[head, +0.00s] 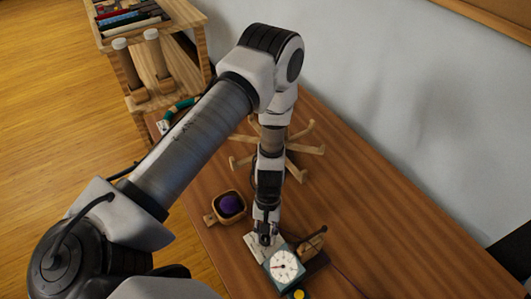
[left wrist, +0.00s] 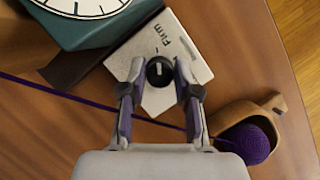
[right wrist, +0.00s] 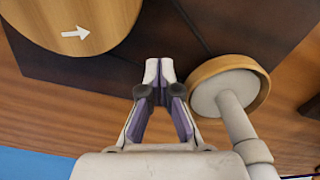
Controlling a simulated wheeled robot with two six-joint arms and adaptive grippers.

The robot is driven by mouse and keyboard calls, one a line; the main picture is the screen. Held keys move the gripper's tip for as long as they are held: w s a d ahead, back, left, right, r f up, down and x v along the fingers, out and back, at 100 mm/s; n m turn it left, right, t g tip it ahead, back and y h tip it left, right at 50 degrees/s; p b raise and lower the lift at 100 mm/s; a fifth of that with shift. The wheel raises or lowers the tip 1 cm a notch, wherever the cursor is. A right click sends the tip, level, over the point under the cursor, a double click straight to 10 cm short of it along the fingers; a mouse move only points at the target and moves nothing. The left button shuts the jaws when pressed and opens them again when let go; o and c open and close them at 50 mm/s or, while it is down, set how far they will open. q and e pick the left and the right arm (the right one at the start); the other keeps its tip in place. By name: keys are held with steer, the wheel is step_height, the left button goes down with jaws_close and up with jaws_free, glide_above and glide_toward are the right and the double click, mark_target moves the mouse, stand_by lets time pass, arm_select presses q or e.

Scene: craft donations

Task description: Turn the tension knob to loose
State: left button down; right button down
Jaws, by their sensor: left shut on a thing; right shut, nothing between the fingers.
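The tension knob (left wrist: 160,72) is a small black round knob with a pale line on its top. It sits on a cream plate (left wrist: 190,50) lettered "Firm"; the rest of the lettering is hidden or out of view. My left gripper (left wrist: 159,76) is shut on the knob, one finger at each side. In the head view my left gripper (head: 265,236) reaches down over the plate (head: 250,248) and hides the knob. My right gripper (right wrist: 158,80) is shut and empty, over a dark base beside a round wooden piece on a grey rod (right wrist: 229,90).
A teal box with a white dial (head: 284,266) stands beside the plate. A wooden bowl (head: 210,219) holds a purple yarn ball (head: 229,203); a purple strand (left wrist: 60,93) crosses near my left fingers. A pegged wooden stand (head: 305,149) is behind. The table's right side is clear.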

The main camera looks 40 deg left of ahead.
arm_select(q)
steer(key=shift+f, duration=0.1)
steer(key=shift+m+y, duration=0.4)
steer(key=shift+m, duration=0.7)
steer(key=shift+m+g+y, duration=0.3)
steer(key=shift+m, duration=0.6)
arm_select(e)
steer(key=shift+f, duration=0.1)
arm_select(q)
steer(key=m+y, duration=0.1)
steer(key=m, duration=0.2)
steer(key=m+y+b, duration=0.1)
steer(key=m, duration=0.1)
steer(key=shift+d+m+b, duration=0.15)
steer(key=shift+m+b, duration=0.15)
steer(key=shift+m, duration=0.1)
arm_select(e)
steer(key=shift+f, duration=0.7)
